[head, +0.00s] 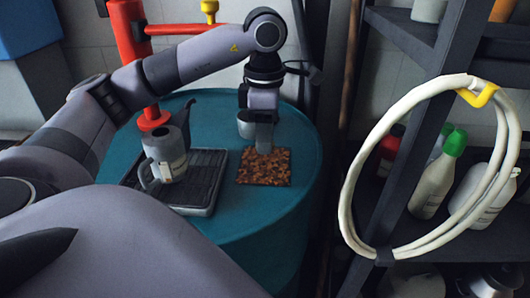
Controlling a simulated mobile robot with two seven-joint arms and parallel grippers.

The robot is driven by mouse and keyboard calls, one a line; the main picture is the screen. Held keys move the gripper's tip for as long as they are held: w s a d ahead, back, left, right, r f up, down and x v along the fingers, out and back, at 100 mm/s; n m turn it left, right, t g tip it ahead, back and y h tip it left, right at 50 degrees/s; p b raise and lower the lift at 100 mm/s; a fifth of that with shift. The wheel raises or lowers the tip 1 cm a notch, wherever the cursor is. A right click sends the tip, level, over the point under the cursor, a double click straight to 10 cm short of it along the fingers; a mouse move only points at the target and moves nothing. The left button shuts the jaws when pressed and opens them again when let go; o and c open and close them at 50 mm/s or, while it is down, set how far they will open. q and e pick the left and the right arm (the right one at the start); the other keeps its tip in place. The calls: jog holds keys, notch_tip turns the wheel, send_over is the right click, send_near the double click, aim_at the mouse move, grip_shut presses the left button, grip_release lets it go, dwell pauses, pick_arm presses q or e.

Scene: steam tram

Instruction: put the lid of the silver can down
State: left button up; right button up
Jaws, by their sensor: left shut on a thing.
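The silver can (168,152) stands upright on a black ribbed tray, with its handle to the front left and its dark spout pointing up to the right. My left gripper (263,138) points down to the right of the can, over the back part of a speckled brown mat (264,168). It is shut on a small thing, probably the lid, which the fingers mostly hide. I cannot tell whether the lid touches the mat. My right gripper is not in view.
The tray (204,207) and mat are on a round teal drum top (230,222). A red post (128,45) with a pipe rises behind. At the right, a dark shelf holds bottles (440,174), and a coiled white hose (350,190) hangs in front.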

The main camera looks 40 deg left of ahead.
aim_at(265, 164)
pick_arm(q)
jog(key=shift+f, duration=2.15)
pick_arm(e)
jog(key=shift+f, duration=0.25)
pick_arm(q)
jog(key=shift+f+b, duration=0.1)
jog(key=shift+b, duration=0.2)
jog(key=o, duration=1)
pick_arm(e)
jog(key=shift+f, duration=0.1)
pick_arm(q)
notch_tip(265, 164, up, 11)
jog(key=p, duration=0.2)
jog(key=shift+p, duration=0.35)
jog(key=shift+r+p, duration=0.3)
jog(key=shift+r, duration=0.35)
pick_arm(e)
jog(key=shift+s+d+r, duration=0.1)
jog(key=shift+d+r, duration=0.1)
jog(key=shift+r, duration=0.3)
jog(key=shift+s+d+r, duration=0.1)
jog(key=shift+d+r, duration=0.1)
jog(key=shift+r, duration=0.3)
